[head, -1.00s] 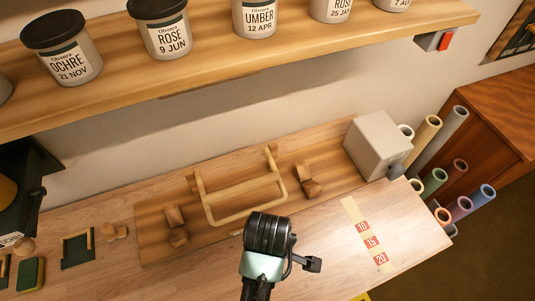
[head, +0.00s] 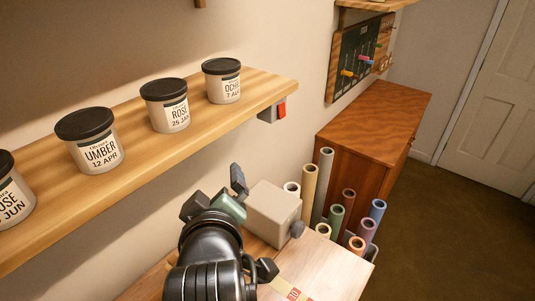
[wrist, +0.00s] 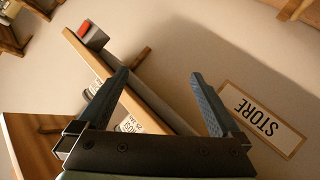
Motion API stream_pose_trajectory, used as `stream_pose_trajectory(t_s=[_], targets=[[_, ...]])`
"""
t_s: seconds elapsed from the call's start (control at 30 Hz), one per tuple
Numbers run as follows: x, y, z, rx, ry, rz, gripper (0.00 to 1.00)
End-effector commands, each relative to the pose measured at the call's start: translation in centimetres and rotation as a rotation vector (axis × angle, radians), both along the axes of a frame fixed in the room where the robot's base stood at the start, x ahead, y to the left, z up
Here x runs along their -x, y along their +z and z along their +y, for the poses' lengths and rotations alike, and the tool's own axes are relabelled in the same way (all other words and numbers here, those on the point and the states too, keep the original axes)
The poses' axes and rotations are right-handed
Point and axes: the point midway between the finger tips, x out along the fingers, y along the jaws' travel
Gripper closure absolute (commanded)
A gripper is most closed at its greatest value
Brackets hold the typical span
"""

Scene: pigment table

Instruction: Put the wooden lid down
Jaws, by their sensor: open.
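I cannot make out a wooden lid in either view now. My gripper (head: 215,192) is raised in front of the wall, below the wall shelf and just left of the grey box. In the wrist view my gripper (wrist: 158,73) shows its two dark fingers spread wide, with nothing between them. My arm hides much of the worktop (head: 335,280) in the head view.
The wall shelf (head: 150,168) carries several black-lidded pigment jars, and a red switch (head: 282,110) sits at its end. A grey box (head: 273,213) and several coloured rolled tubes (head: 336,218) stand beyond my gripper. A STORE sign (wrist: 262,118) hangs on the wall.

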Motion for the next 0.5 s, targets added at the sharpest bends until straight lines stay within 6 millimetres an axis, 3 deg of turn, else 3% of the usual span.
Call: stream_pose_trajectory(t_s=[0.03,0.13,0.2,0.33,0.4,0.5], targets=[[-0.8,5.5,-1.2,-0.101,-0.051,-0.149,0.00],[-0.2,15.5,-3.4,-0.309,-0.109,-0.426,0.00],[1.5,21.7,-4.9,-0.445,-0.116,-0.607,0.00],[5.9,30.4,-7.0,-0.646,-0.076,-0.880,0.00],[8.2,33.4,-7.7,-0.718,-0.045,-0.982,0.00],[10.3,35.7,-8.2,-0.781,-0.009,-1.068,0.00]])
